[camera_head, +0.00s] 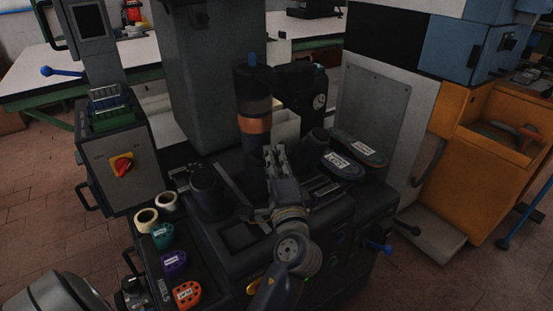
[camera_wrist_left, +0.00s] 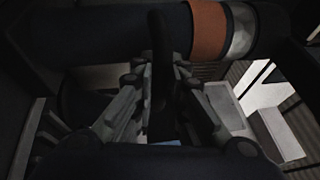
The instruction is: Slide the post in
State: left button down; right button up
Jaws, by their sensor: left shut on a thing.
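A dark upright post (camera_head: 254,137) with an orange band and a grey band above it stands over the middle of the press in the head view. In the left wrist view the post (camera_wrist_left: 120,35) lies across the top, with its orange and pale bands to the right. My left gripper (camera_head: 274,157) is in front of the post's lower part. In the left wrist view its fingers (camera_wrist_left: 160,90) are closed on a narrow dark piece that runs up to the post; I take it as part of the post. The post's lower end is hidden by the gripper. My right gripper is not in view.
A dark round holder (camera_head: 206,192) stands left of the gripper. Two shoe-shaped pieces with labels (camera_head: 355,150) lie to the right. Tape rolls (camera_head: 146,220) and coloured labelled pieces (camera_head: 174,263) line the left edge. A control box with a red switch (camera_head: 121,165) stands farther left.

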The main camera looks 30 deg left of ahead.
aim_at(258, 151)
pick_arm(q)
jog(key=w+a, duration=0.1)
jog(key=a, duration=0.1)
jog(key=w+a+p, duration=0.1)
jog(key=a, duration=0.2)
jog(key=w+a, duration=0.1)
jog(key=a, duration=0.1)
jog(key=shift+a+p, duration=0.2)
jog(key=shift+p, duration=0.1)
jog(key=shift+r, duration=0.15)
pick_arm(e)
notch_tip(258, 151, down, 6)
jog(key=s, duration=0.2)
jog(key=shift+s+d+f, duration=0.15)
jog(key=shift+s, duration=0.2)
pick_arm(q)
jog(key=c, duration=1.6)
grip_release()
jog(key=shift+c, duration=0.2)
jog(key=shift+o, duration=0.2)
jog(key=shift+w+a, duration=0.1)
jog(key=shift+a, duration=0.05)
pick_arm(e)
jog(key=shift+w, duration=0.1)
pick_arm(q)
jog(key=v, duration=0.7)
jog(key=shift+s+d, duration=0.25)
